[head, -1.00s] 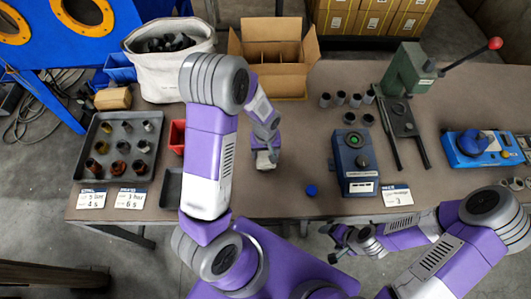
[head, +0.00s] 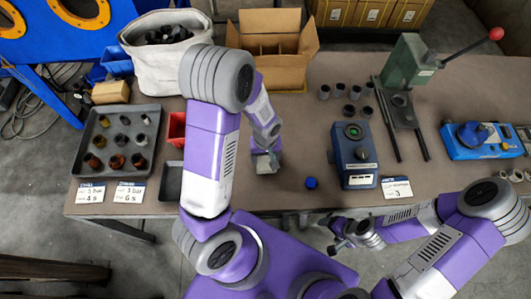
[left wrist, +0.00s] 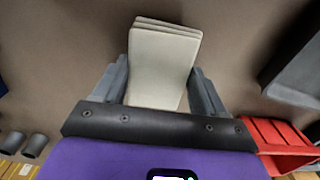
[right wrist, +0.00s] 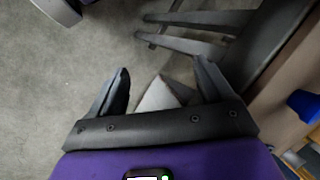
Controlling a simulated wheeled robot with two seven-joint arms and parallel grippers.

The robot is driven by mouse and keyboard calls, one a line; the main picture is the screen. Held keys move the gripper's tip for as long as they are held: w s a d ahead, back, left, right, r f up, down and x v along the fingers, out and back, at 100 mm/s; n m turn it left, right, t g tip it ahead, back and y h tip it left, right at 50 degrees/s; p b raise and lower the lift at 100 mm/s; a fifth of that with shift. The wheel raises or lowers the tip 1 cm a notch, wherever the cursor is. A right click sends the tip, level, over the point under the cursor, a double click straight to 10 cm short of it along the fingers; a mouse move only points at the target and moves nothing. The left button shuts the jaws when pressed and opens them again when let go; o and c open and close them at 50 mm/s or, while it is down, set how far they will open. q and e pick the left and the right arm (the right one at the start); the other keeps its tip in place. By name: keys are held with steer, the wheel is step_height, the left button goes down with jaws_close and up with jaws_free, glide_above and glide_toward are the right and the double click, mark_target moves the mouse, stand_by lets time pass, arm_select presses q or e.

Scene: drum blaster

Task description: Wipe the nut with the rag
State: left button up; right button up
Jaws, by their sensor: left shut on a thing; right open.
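My left gripper (head: 266,163) is low over the table, left of the blue cap. It is shut on a folded beige rag (left wrist: 163,65), which sticks out past the fingers in the left wrist view. A grey tray (head: 81,154) at the table's left holds several small round metal parts in brown, dark and silver tones. They are too small to tell which is the nut. My right gripper (head: 347,236) is open, in front of the table's edge. The right wrist view shows its spread fingers (right wrist: 160,78), with a pale shape beyond them that I cannot identify.
A red bin (head: 176,130) and a smaller dark tray (head: 171,182) lie between the grey tray and my left arm. A blue cap (head: 311,183), a blue device (head: 356,152) and a green lever press (head: 405,60) stand to the right. An open cardboard box (head: 272,45) is behind.

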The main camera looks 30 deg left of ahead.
arm_select(q)
steer(key=shift+w+a, duration=0.65)
steer(key=shift+w, duration=0.25)
steer(key=shift+w+a, duration=0.65)
steer(key=shift+w, duration=0.25)
steer(key=shift+s+d, duration=0.65)
steer(key=shift+s, duration=0.25)
steer(key=shift+s+d, duration=0.65)
steer(key=shift+s, duration=0.25)
steer(key=shift+w+a, duration=0.65)
steer(key=shift+w, duration=0.25)
steer(key=shift+w+a, duration=0.65)
steer(key=shift+w, duration=0.25)
